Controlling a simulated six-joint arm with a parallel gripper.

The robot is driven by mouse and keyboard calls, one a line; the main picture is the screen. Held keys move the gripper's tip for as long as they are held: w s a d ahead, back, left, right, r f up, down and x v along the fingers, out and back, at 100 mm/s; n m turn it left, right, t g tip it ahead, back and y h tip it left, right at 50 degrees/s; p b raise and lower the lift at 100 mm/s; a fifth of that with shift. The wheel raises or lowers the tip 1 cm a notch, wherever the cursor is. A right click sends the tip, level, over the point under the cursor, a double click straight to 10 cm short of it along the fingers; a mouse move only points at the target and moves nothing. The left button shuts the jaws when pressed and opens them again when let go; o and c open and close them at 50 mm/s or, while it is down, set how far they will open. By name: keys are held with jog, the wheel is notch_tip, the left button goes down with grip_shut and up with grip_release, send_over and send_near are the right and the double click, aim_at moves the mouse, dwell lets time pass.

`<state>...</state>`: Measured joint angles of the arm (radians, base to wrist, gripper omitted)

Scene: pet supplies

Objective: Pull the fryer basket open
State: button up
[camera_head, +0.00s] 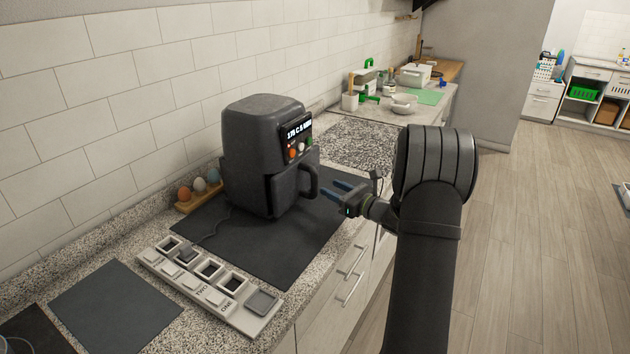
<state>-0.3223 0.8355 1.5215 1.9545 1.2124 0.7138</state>
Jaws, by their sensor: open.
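The dark grey air fryer (262,140) stands upright on a black mat on the counter, its control panel facing right. Its fryer basket (287,190) looks pushed in, with the handle (309,182) sticking out to the right. Nothing shows between the fingers.
The black mat (255,245) is bare in front of the fryer. A white switch panel (235,303) lies at the front left. An egg holder (193,203) stands by the wall, left of the fryer. Bowls (403,104) and bottles are farther back. A cord runs from the fryer.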

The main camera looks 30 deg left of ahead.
aim_at(315, 180)
jog(key=a, duration=0.2)
jog(key=w+a, duration=0.1)
jog(key=a, duration=0.4)
jog(key=shift+w+a, duration=0.3)
jog(key=shift+a, duration=0.1)
jog(key=shift+c, duration=0.4)
grip_shut()
